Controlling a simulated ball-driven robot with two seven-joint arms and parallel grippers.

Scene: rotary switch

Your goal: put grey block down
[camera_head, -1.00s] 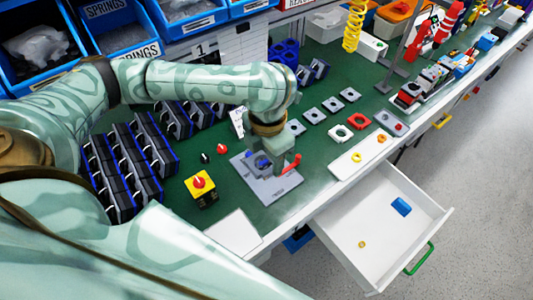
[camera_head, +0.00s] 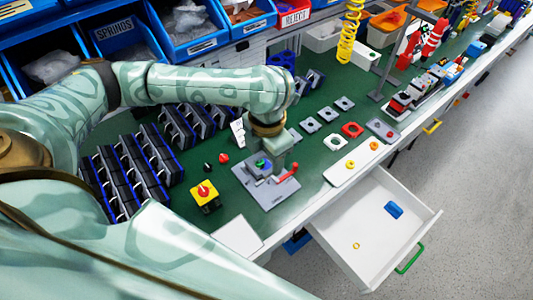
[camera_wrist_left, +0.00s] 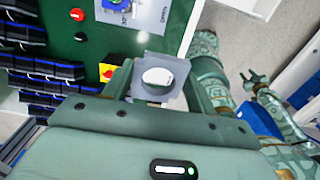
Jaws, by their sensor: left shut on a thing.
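My left gripper (camera_head: 264,163) is in the middle of the head view, over the grey switch plate (camera_head: 268,196) on the green bench. In the left wrist view, its two fingers (camera_wrist_left: 158,88) are shut on the grey block (camera_wrist_left: 145,62), a square piece with a large round opening. In the head view I cannot separate the block from the gripper and plate. A red handle (camera_head: 288,173) sticks up beside the gripper. A small gripper (camera_wrist_left: 254,80), apparently my right one, shows at the right of the wrist view with its prongs apart.
A yellow box with a red knob (camera_head: 204,194) stands left of the plate. Several grey square pieces (camera_head: 310,125) lie behind right. Black-and-blue units (camera_head: 120,180) crowd the left. An open white drawer (camera_head: 350,220) juts from the bench front. A white sheet (camera_head: 237,236) lies near the edge.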

